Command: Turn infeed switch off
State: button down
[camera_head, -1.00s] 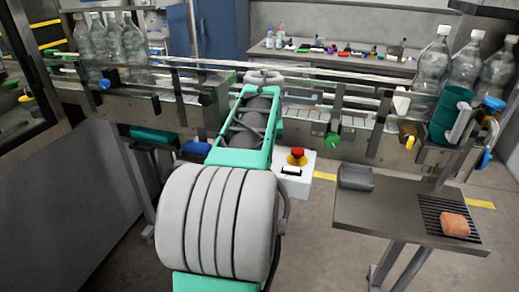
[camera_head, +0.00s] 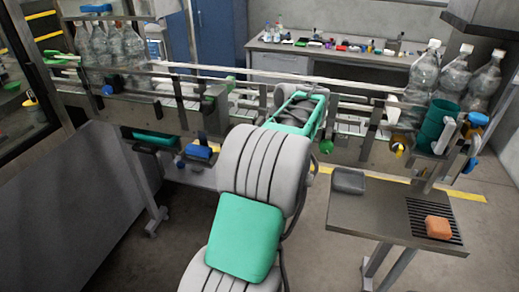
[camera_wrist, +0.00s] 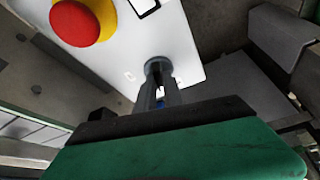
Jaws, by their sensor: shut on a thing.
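The infeed switch (camera_wrist: 158,66) is a round grey knob on the face of a white control box (camera_wrist: 192,45) in the wrist view. My gripper (camera_wrist: 158,80) is at the knob, its two narrow grey fingers closed on it. The fingers cover much of the knob, so I cannot tell which way it points. Small pale marks lie on the box face beside it. In the head view my own arm hides the box, the switch and my gripper.
A red stop button (camera_wrist: 75,23) with a yellow collar sits close by on the same box. In the head view, a conveyor (camera_head: 175,88) with bottles runs across. A small side table (camera_head: 385,220) with an orange block (camera_head: 438,227) stands at right.

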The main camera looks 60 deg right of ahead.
jog(key=shift+d+r+n+y+p, duration=0.1)
jog(key=shift+n+y+p, duration=0.5)
jog(key=shift+n+p, duration=0.8)
jog(key=shift+n, duration=0.3)
jog(key=c, duration=1.5)
grip_release()
jog(key=shift+o, duration=0.2)
jog(key=p+v, duration=0.2)
jog(key=v, duration=0.5)
jog(key=shift+r, duration=0.3)
jog(key=shift+s, duration=0.15)
